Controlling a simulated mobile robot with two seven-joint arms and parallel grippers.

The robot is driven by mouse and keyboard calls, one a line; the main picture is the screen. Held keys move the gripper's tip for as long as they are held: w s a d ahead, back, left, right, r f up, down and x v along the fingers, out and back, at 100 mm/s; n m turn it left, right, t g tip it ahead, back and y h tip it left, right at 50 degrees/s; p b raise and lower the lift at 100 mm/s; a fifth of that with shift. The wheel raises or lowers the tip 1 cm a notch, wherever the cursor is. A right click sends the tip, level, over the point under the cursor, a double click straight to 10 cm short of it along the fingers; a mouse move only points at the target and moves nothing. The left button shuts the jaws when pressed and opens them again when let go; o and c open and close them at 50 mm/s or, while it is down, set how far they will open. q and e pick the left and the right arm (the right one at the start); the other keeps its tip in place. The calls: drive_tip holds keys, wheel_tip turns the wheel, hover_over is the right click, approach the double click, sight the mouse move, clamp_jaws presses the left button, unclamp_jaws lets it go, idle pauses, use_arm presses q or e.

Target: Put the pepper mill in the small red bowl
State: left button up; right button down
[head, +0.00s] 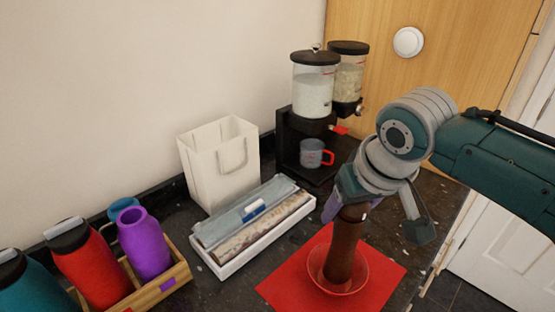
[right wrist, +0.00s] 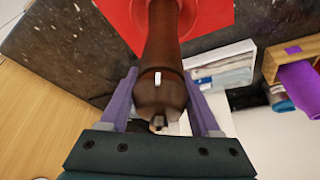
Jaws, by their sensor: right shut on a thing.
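The pepper mill (head: 345,242) is dark brown wood and stands roughly upright. Its lower end is inside the small red bowl (head: 362,277), which is see-through and sits on a red mat (head: 386,284). Whether the mill's base touches the bowl's bottom is hard to tell. My right gripper (head: 352,208) is shut on the mill's upper part from above. In the right wrist view the gripper's purple fingers (right wrist: 161,98) flank the mill's head, and the mill (right wrist: 160,50) runs away toward the red mat (right wrist: 112,14). My left gripper is not in view.
A white bag (head: 208,172), a dispenser (head: 313,88) and a grey mug (head: 311,153) stand behind. A wooden crate (head: 176,275) with bottles is at lower left. The counter's edge is on the right.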

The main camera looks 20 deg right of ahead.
drive_tip(key=shift+f, duration=1)
drive_tip(key=shift+f, duration=0.15)
drive_tip(key=shift+c, duration=0.6)
unclamp_jaws()
drive_tip(key=shift+r, duration=0.4)
drive_tip(key=d+p+v, duration=0.1)
drive_tip(key=p+v, duration=0.1)
drive_tip(key=v, duration=0.8)
drive_tip(key=s+a+n, duration=0.2)
drive_tip(key=s+a, duration=0.1)
drive_tip(key=s, duration=0.6)
drive_tip(key=s+a+n+g+y, duration=0.1)
drive_tip(key=s+a, duration=0.2)
drive_tip(key=s, duration=0.6)
drive_tip(key=shift+a+f+n, duration=0.2)
drive_tip(key=shift+n, duration=0.2)
